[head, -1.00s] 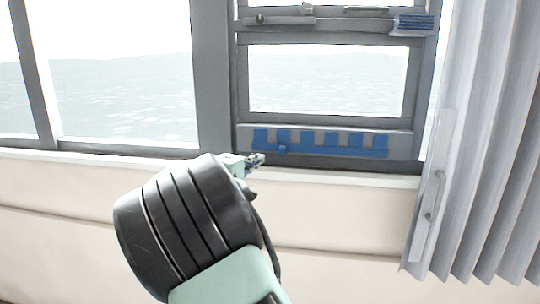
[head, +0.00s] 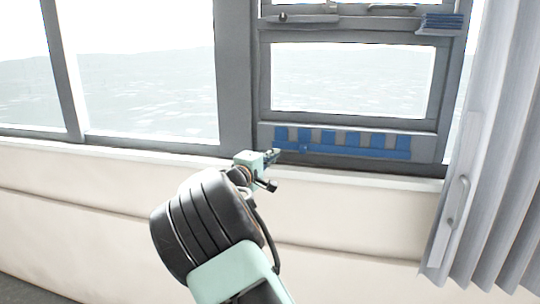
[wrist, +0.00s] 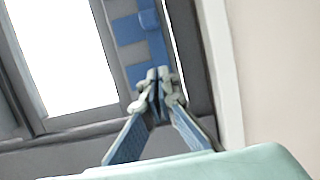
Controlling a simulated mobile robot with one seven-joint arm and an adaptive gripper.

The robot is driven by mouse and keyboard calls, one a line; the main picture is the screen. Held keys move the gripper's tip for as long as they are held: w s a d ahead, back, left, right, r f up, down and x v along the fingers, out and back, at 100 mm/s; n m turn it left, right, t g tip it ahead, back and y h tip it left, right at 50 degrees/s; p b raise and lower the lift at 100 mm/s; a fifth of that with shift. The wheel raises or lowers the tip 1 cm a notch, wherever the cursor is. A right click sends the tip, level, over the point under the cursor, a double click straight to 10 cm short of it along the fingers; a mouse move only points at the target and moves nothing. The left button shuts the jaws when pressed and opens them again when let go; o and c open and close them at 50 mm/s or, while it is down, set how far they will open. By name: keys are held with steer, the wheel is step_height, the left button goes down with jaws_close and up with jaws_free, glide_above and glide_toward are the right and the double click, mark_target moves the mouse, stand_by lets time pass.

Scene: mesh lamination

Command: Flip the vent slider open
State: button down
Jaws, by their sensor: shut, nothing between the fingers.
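The vent slider (head: 345,150) is a blue strip with several upright blue tabs, set in the grey frame below the right window pane. A small blue knob (head: 304,149) sticks out near its left end. In the wrist view the blue strip (wrist: 156,48) runs up from the fingertips, with the knob (wrist: 149,19) near the top edge. My gripper (head: 276,154) is at the left end of the strip, left of the knob. Its fingertips (wrist: 158,78) are together and empty, overlapping the strip's near end in the picture. I cannot tell whether they touch it.
A cream wall and sill (head: 350,178) lie below the window frame. A pleated grey curtain (head: 505,150) with a pale handle (head: 458,208) hangs at the right. A latch bar (head: 300,18) and a blue-ribbed block (head: 441,22) sit above the pane.

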mark_target(301, 152)
steer(key=p+x, duration=0.1)
steer(key=x, duration=0.4)
steer(key=shift+r, duration=0.1)
steer(key=d, duration=0.1)
steer(key=s+d, duration=0.1)
steer(key=d, duration=0.1)
steer(key=shift+s+p, duration=0.25)
steer(key=shift+p, duration=0.05)
steer(key=shift+d, duration=0.25)
steer(key=b, duration=0.1)
steer(key=d+b, duration=0.1)
steer(key=s+d+b, duration=0.1)
steer(key=b, duration=0.1)
steer(key=shift+d+f, duration=0.2)
steer(key=shift+f, duration=0.15)
steer(key=shift+s+d+r+b, duration=0.1)
steer(key=shift+s+d+b, duration=0.15)
steer(key=shift+d+b, duration=0.7)
steer(key=shift+r, duration=0.15)
steer(key=shift+d, duration=0.1)
